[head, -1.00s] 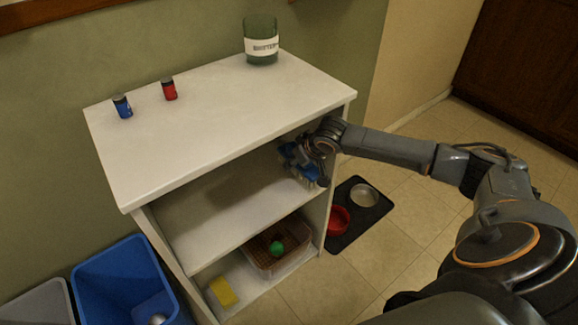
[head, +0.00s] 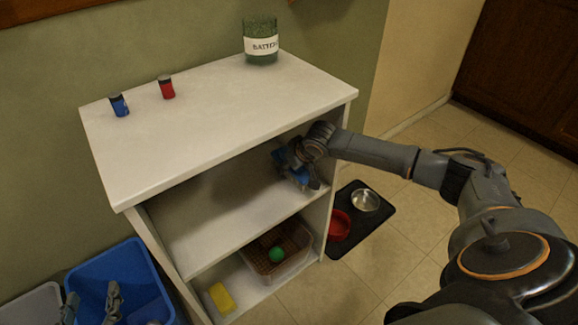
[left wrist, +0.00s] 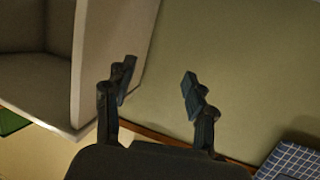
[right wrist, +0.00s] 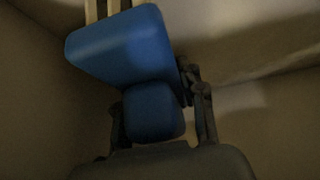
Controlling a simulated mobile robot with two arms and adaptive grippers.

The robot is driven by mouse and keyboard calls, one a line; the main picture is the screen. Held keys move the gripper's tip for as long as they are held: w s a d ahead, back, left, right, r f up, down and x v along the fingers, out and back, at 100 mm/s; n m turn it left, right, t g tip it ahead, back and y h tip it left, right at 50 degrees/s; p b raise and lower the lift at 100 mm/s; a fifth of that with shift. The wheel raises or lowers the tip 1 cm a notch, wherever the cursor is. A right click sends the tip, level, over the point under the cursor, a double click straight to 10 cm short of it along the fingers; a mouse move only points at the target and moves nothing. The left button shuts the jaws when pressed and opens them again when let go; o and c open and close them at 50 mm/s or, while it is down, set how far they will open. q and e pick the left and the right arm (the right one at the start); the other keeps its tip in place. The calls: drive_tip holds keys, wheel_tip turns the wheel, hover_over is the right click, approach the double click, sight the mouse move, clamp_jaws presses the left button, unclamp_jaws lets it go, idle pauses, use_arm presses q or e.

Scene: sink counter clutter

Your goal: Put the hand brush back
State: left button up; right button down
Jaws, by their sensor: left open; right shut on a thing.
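The hand brush (head: 290,167) is blue with pale bristles. It is in the upper compartment of the white shelf unit (head: 215,120), near its right side panel. My right gripper (head: 303,160) is shut on it; whether it touches the shelf board (head: 225,222) is unclear. In the right wrist view the blue brush body (right wrist: 125,45) fills the space between and beyond the fingers, with pale bristles at the top edge. My left gripper (head: 92,294) is open and empty at the lower left, in front of the blue bin; its fingers (left wrist: 158,72) show apart in the left wrist view.
The lower compartment holds a basket (head: 265,262) with a green ball (head: 277,254), and a yellow sponge (head: 221,298). A blue bin (head: 135,262) and pet bowls (head: 366,200) flank the unit.

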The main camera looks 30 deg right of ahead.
drive_tip(key=c, duration=0.8)
unclamp_jaws()
